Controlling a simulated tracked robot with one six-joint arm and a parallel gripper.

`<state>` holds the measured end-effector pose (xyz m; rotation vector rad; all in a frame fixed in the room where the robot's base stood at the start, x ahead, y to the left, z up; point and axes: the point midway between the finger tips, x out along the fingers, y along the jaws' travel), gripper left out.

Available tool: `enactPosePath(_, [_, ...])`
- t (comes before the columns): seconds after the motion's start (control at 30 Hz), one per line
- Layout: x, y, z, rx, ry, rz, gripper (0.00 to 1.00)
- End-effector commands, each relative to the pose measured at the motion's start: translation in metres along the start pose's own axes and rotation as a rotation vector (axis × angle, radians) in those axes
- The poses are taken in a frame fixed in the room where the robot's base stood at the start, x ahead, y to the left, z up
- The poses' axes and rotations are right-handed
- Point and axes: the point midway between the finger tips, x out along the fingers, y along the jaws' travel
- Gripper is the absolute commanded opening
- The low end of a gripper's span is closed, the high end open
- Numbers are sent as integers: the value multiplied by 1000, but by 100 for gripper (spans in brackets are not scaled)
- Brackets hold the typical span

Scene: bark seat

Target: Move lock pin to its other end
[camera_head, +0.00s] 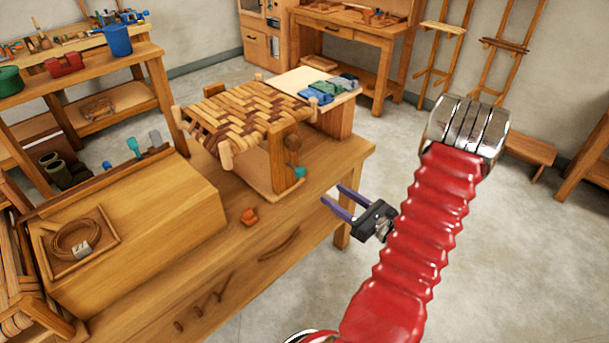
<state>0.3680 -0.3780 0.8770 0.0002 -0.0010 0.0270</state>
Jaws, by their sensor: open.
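A woven bark seat (235,115) sits on a wooden stand on the workbench (330,165). The stand's right upright (279,160) carries a round dark knob near its top and a small teal piece (299,172) lower on its right side. This teal piece may be the lock pin, but I cannot tell for certain. A small orange piece (249,216) lies on the bench top in front of the stand. My gripper (331,194) has two purple fingers, spread apart and empty. In the picture it is right of the stand, near the bench's right edge, apart from the teal piece.
A large wooden box (150,215) fills the bench's left, with a coil (75,238) in a tray on it. The floor (510,240) to the right is clear.

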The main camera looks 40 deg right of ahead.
Motion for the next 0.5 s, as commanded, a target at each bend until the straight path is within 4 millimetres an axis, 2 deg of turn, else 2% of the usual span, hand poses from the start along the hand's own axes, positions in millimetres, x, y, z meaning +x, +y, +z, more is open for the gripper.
enactPosePath(0.27, [13, 1, 0, -1, 1, 3, 45])
enactPosePath(0.5, [42, 1, 0, -1, 1, 5, 45])
